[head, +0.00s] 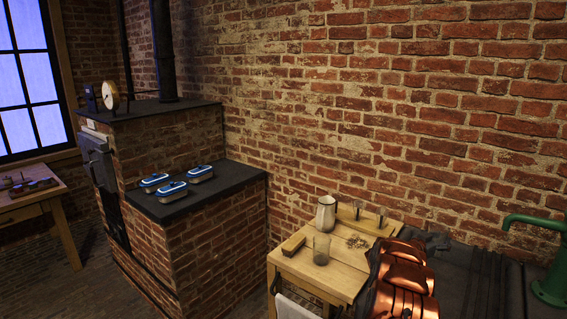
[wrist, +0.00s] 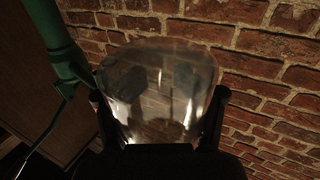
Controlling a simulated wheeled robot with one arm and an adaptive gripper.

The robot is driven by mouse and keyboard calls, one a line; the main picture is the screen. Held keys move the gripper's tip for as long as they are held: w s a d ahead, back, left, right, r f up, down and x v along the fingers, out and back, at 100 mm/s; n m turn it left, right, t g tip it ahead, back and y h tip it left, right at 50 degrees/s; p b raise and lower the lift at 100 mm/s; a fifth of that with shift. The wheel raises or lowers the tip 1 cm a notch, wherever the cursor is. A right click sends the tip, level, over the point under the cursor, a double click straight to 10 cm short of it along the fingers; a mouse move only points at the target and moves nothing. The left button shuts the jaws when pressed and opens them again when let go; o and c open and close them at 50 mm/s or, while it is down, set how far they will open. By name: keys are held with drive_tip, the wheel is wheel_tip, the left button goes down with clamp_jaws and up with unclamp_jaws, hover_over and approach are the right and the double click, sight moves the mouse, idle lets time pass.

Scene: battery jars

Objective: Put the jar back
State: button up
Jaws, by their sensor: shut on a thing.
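A clear glass jar (wrist: 160,85) fills the middle of the wrist view, its wide round rim toward the top. My gripper (wrist: 162,118) is shut on it, with one dark finger against each side. The jar looks empty, but reflections make this hard to tell. My gripper and the held jar cannot be made out in the head view.
A wooden rack (head: 362,219) with small glasses and a wooden block (head: 293,244) are on the table. A green pump (head: 551,270) stands at right; green metalwork (wrist: 65,62) is close left of the jar in the wrist view. Blue-topped tins (head: 173,190) sit on the brick stove.

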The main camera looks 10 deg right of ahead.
drive_tip(key=w+a+r+n+t, duration=0.1)
drive_tip(key=w+a+t, duration=0.1)
drive_tip(key=a, duration=0.2)
drive_tip(key=w+a+r+n+t+y, duration=0.1)
drive_tip(key=w+a+r+n+t, duration=0.1)
drive_tip(key=w+a, duration=0.1)
drive_tip(key=w+a+r+n+t+y, duration=0.1)
drive_tip(key=w+a+r+t, duration=0.1)
drive_tip(key=a, duration=0.3)
drive_tip(key=shift+w+r, duration=0.2)
drive_tip(key=shift+w, duration=0.2)
drive_tip(key=a+r+n+t+y, duration=0.3)
drive_tip(key=a+n+y, duration=0.1)
drive_tip(key=a, duration=1)
drive_tip(key=w+a+r+n+t+y, duration=0.1)
drive_tip(key=a+r+n+y, duration=0.3)
drive_tip(key=a, duration=1.1)
drive_tip(key=a+r+n+t+y, duration=0.4)
drive_tip(key=a+y, duration=0.3)
drive_tip(key=a, duration=0.7)
drive_tip(key=shift+w+a+r+t+y, duration=0.15)
drive_tip(key=shift+w+a+t+y, duration=0.05)
drive_tip(key=shift+t+y, duration=0.1)
